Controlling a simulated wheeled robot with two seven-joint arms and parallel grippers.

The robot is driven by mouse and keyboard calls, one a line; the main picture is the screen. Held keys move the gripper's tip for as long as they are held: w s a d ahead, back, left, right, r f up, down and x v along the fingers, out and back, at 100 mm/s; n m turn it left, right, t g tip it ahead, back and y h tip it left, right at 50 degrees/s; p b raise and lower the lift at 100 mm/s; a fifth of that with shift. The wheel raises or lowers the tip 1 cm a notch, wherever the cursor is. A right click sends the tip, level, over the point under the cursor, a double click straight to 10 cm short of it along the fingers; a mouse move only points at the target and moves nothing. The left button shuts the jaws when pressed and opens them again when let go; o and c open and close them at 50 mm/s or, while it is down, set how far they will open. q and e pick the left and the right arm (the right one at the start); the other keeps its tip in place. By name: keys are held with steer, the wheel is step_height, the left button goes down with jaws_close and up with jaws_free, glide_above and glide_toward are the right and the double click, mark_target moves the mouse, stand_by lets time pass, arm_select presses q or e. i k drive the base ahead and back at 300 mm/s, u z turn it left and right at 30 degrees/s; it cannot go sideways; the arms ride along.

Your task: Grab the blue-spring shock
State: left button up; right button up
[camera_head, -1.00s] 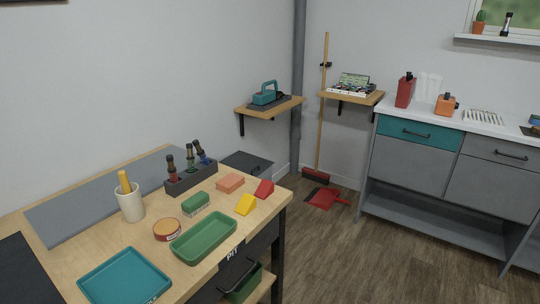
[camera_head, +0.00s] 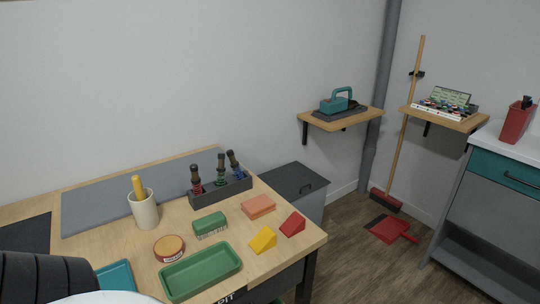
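The blue-spring shock (camera_head: 235,165) stands in a dark grey holder (camera_head: 226,191) on the wooden workbench, in the rightmost slot, leaning slightly. A green-spring shock (camera_head: 221,172) is beside it in the middle, and a red-spring shock (camera_head: 196,181) is at the left end. All have dark, brownish tops. Neither of my grippers shows in the head view.
A cream cup (camera_head: 145,212), a green block (camera_head: 210,226), a round tin (camera_head: 169,248), a green tray (camera_head: 201,272) and red (camera_head: 293,224) and yellow (camera_head: 263,240) wedges share the bench. A dark ribbed shape and a white rounded one fill the lower left corner.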

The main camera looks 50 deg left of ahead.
mark_target(234, 164)
steer(key=i, duration=2.65)
steer(key=u, duration=3.9)
steer(key=i, duration=0.5)
steer(key=u, duration=0.05)
